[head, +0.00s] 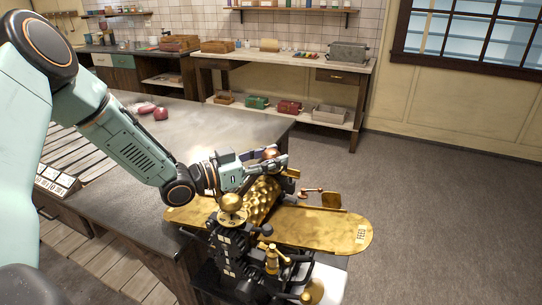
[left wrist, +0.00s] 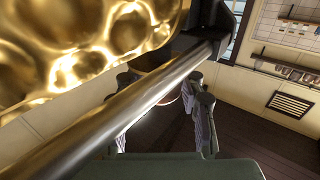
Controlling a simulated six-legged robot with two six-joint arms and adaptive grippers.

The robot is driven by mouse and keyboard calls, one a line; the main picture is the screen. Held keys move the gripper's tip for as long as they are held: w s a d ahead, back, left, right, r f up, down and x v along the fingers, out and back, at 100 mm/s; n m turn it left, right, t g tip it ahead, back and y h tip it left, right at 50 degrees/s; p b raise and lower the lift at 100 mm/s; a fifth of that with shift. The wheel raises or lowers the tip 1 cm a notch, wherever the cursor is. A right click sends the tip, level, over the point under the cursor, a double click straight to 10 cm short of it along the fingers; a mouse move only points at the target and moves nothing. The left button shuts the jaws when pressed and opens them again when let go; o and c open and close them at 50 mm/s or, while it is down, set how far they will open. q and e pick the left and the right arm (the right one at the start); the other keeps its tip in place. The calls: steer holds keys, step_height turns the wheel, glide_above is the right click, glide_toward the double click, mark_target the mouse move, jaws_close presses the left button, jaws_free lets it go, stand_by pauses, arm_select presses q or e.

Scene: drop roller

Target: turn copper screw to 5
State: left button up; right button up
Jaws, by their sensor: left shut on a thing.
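My left gripper (head: 272,162) reaches over the drop roller from the left, at the top of its far side. Its fingers are closed around a round copper-coloured knob, which I take for the copper screw (head: 270,152). In the left wrist view the fingers (left wrist: 165,105) stand on both sides of it, and only a small part of the screw (left wrist: 170,97) shows between them. The machine's dimpled golden roller (head: 262,200) lies just below the gripper. I cannot read any number or scale at the screw. My right gripper is not in view.
A metal bar (left wrist: 130,105) crosses close in front of the left wrist camera. Golden plates (head: 325,228) extend from both sides of the machine. A brass ball (head: 231,202) stands near my left wrist. The dark bench (head: 215,125) is mostly clear behind the arm.

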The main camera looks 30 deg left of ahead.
arm_select(q)
steer(key=shift+f, duration=0.1)
steer(key=o, duration=1.2)
steer(key=shift+c, duration=0.2)
steer(key=shift+s+a, duration=0.1)
steer(key=shift+v, duration=3.2)
steer(key=shift+s+a, duration=0.15)
steer(key=shift+s, duration=0.25)
